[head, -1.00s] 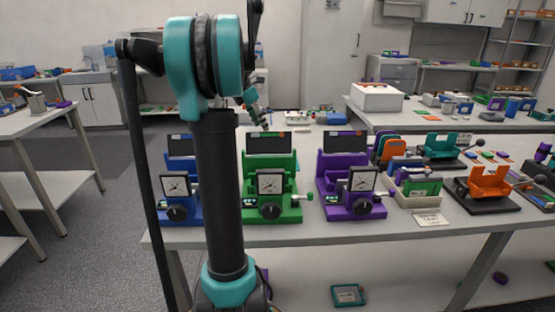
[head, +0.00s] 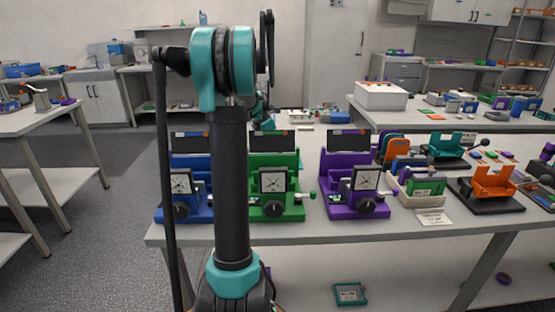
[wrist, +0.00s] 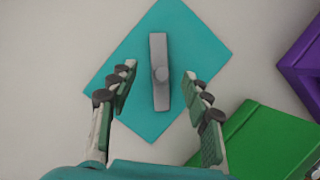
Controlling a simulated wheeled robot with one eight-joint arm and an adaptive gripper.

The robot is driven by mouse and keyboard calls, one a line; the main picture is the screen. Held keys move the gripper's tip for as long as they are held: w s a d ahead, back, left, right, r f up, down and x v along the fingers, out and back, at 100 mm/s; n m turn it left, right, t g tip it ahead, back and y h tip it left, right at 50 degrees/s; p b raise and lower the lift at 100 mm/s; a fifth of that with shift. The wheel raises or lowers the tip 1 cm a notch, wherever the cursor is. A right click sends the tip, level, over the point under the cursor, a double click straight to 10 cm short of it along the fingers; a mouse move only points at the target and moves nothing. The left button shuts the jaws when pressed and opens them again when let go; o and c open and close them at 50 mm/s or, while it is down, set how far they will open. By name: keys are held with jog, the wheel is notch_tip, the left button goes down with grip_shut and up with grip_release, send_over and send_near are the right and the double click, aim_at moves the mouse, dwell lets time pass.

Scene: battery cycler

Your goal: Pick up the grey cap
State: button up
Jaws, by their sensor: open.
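The height of the fingers above the mat is hard to tell. In the head view my gripper is mostly hidden behind my arm, over the back of the bench, and I cannot make out the cap there.
A green fixture (wrist: 265,140) lies close to the right finger, with a purple fixture (wrist: 304,62) farther right. In the head view, blue (head: 192,210), green (head: 285,213) and purple (head: 345,210) fixtures with dials line the bench front. White bench surface is clear left of the mat.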

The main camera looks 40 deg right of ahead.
jog(key=shift+x, duration=1.5)
jog(key=c, duration=1.1)
